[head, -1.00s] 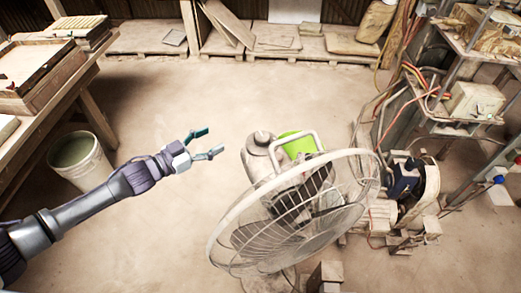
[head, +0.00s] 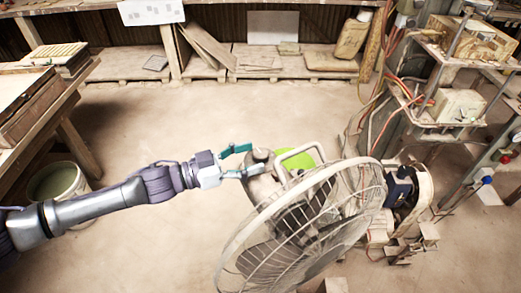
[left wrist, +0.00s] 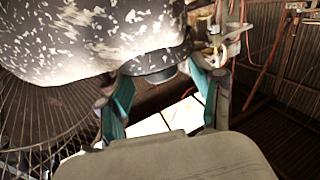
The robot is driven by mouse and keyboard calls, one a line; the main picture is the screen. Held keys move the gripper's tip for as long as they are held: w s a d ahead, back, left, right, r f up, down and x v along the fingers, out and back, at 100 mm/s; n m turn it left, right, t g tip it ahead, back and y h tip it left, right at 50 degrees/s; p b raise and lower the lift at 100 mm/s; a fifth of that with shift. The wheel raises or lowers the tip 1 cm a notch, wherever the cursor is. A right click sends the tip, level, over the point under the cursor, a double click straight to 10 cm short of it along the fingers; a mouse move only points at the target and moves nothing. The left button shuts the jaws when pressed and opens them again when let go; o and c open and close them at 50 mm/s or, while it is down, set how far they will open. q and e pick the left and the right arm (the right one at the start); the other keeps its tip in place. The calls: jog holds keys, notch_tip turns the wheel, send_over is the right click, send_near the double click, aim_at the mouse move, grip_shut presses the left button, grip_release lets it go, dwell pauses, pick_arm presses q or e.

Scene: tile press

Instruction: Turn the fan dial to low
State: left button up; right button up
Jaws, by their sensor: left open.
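The fan (head: 310,215) stands in the middle of the head view, its wire cage facing the lower right. A rounded knob (head: 262,154) sits on top of its motor housing at the back. My left gripper (head: 250,158) is open, with its teal fingers at this knob, one on the far side and one on the near side. In the left wrist view, the speckled motor housing (left wrist: 90,35) fills the top, and a dark round knob (left wrist: 158,75) shows between the open fingers. I cannot tell whether the fingers touch it. No dial markings are readable. My right gripper is not in view.
A lime-green container (head: 294,160) is behind the fan. A bucket (head: 60,181) stands by the workbench (head: 75,110) at the left. Machinery with hoses and a shelf (head: 440,115) is at the right. The floor between bench and fan is clear.

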aim_at(261, 152)
pick_arm(q)
jog(key=shift+x, duration=0.8)
jog(key=shift+w+d, duration=0.25)
jog(key=shift+d, duration=0.4)
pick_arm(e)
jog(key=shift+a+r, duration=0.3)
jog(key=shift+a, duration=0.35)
pick_arm(q)
jog(key=c, duration=1.2)
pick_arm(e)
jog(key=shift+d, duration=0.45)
pick_arm(q)
jog(key=shift+o, duration=0.2)
